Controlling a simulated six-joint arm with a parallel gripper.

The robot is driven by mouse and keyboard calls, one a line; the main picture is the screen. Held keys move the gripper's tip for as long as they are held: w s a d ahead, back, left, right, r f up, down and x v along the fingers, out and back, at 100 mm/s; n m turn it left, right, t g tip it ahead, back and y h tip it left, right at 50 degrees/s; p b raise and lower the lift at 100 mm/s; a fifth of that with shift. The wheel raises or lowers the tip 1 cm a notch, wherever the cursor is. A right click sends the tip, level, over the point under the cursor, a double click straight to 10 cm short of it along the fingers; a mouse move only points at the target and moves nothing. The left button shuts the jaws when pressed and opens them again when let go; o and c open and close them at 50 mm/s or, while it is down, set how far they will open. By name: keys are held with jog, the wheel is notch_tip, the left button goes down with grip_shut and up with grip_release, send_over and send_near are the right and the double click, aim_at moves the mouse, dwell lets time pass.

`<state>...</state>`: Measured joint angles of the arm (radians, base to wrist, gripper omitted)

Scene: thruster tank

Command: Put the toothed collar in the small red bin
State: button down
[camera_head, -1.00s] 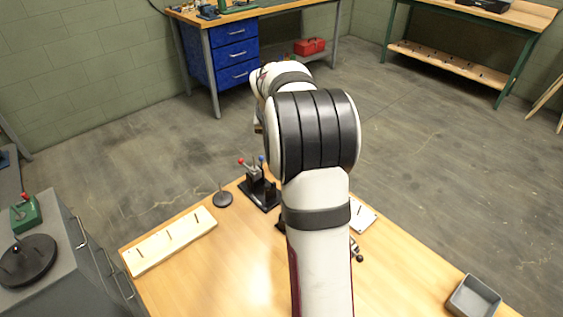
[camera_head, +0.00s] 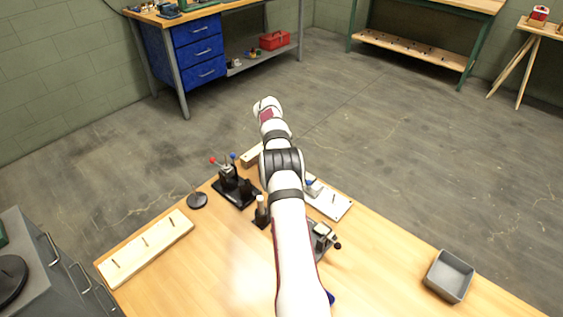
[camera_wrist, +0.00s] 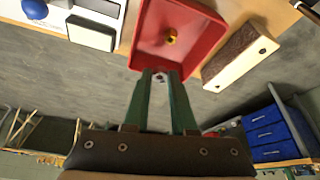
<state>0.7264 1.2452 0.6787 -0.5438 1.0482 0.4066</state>
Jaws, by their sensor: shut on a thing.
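The small red bin (camera_wrist: 190,22) shows at the top of the wrist view, its open inside facing me. A small yellow, brass-like piece (camera_wrist: 171,37) shows against the bin's floor. My gripper (camera_wrist: 163,76) has its green fingers brought together at the bin's near rim in the picture. A small grey piece (camera_wrist: 160,77) shows between the fingertips, and the gripper is shut on it. It may be the toothed collar, but I cannot make out teeth. In the head view my arm hides the gripper and the red bin.
A pale block (camera_wrist: 240,57) lies right of the bin in the wrist view. A black-and-white box (camera_wrist: 91,33) and a blue ball (camera_wrist: 35,8) are left of it. In the head view, a grey bin (camera_head: 450,276) stands at the table's right and a peg board (camera_head: 145,247) at left.

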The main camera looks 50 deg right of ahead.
jog(key=shift+w+f, duration=0.1)
jog(key=shift+f, duration=1.9)
jog(key=shift+f, duration=0.2)
jog(key=c, duration=0.7)
grip_release()
jog(key=shift+c, duration=0.2)
